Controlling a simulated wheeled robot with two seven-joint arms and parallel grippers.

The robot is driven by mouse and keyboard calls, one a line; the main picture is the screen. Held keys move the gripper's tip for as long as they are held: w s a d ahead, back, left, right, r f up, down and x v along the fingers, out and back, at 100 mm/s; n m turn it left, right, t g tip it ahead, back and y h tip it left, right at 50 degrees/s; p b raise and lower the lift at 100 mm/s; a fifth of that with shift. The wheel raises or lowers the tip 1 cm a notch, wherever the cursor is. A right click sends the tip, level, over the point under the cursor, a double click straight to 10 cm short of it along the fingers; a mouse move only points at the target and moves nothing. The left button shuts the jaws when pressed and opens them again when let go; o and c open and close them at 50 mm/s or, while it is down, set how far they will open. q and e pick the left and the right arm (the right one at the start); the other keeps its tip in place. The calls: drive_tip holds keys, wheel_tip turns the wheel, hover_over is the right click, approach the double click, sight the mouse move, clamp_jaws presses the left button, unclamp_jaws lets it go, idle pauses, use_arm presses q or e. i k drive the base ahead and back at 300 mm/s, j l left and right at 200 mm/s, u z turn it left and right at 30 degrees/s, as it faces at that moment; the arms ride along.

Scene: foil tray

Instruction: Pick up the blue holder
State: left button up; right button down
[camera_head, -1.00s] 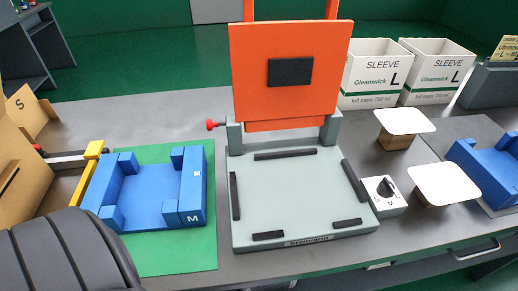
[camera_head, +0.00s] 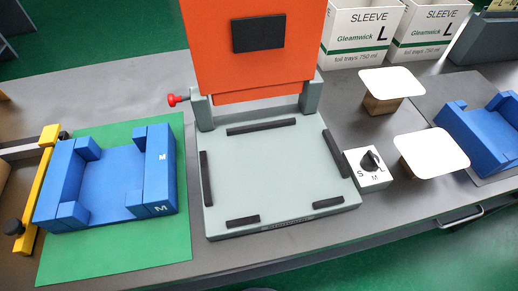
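A blue holder (camera_head: 112,212) marked M lies on a green mat (camera_head: 178,240) at the left of the bench. It is a low frame with raised corner blocks and an open middle. A second blue holder (camera_head: 478,134) is at the right edge on a dark grey mat, partly cut off by the frame. Neither gripper shows in the head view, and nothing holds either blue holder.
A grey press (camera_head: 260,170) with a raised orange plate (camera_head: 225,50) stands in the middle. A dial box (camera_head: 366,179) and two white-topped blocks (camera_head: 432,153) are right of it. SLEEVE cartons (camera_head: 362,40) stand behind. A yellow bar (camera_head: 36,190) lies left of the M-marked holder.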

sight(488, 136)
drive_tip(key=k+l+z, duration=0.1)
drive_tip(key=z, duration=0.4)
drive_tip(key=l+z, duration=0.1)
drive_tip(key=z, duration=0.4)
drive_tip(key=k+l+z, duration=0.1)
drive_tip(key=z, duration=0.35)
